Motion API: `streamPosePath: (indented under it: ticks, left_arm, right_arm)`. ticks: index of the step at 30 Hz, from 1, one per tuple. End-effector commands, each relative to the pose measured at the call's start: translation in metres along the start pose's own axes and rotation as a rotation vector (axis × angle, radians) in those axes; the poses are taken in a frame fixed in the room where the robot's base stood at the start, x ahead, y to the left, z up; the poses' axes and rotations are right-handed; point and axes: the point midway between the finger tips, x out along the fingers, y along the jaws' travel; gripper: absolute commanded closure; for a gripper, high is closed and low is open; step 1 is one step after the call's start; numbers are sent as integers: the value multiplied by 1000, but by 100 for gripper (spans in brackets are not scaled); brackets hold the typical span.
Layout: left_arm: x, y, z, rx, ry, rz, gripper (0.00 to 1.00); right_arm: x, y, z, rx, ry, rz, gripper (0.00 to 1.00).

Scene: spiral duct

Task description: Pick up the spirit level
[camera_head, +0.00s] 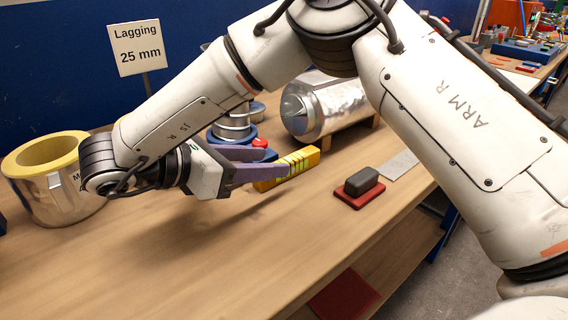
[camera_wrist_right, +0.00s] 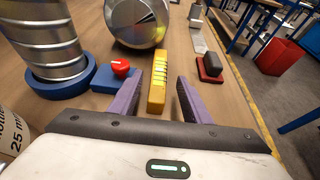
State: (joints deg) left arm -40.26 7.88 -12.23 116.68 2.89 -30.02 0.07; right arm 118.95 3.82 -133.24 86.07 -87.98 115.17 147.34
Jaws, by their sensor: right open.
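The spirit level is a yellow bar with green-yellow vials (camera_head: 301,161). In the right wrist view the spirit level (camera_wrist_right: 158,82) lies lengthwise between the two purple fingers, with a gap to each finger. My right gripper (camera_head: 286,162) is open and reaches over the bench from the left of the level in the head view. One finger hides part of the level there. The open right gripper (camera_wrist_right: 157,98) also shows in the right wrist view. I cannot tell how high the fingers are above the bench. My left gripper is not in view.
A spiral duct (camera_wrist_right: 40,38) on a blue base and a red knob (camera_wrist_right: 121,67) stand close left of the gripper. A shiny cylinder (camera_head: 325,105) lies behind the level. A dark block on a red pad (camera_head: 361,186) sits to the right. The bench front (camera_head: 200,270) is clear.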

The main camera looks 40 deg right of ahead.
Motion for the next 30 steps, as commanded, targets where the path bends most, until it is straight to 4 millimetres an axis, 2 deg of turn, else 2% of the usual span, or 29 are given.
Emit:
streamPosePath:
  ticks: [7,15,24,30]
  left_arm:
    - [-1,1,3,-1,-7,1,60]
    - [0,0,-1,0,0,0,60]
    - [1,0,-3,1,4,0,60]
    - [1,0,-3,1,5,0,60]
  right_arm:
    - [22,0,-1,-1,1,-2,56]
    - [60,1,-2,0,1,-1,56]
    - [64,1,-2,0,0,1,56]
    - [64,1,-2,1,0,1,90]
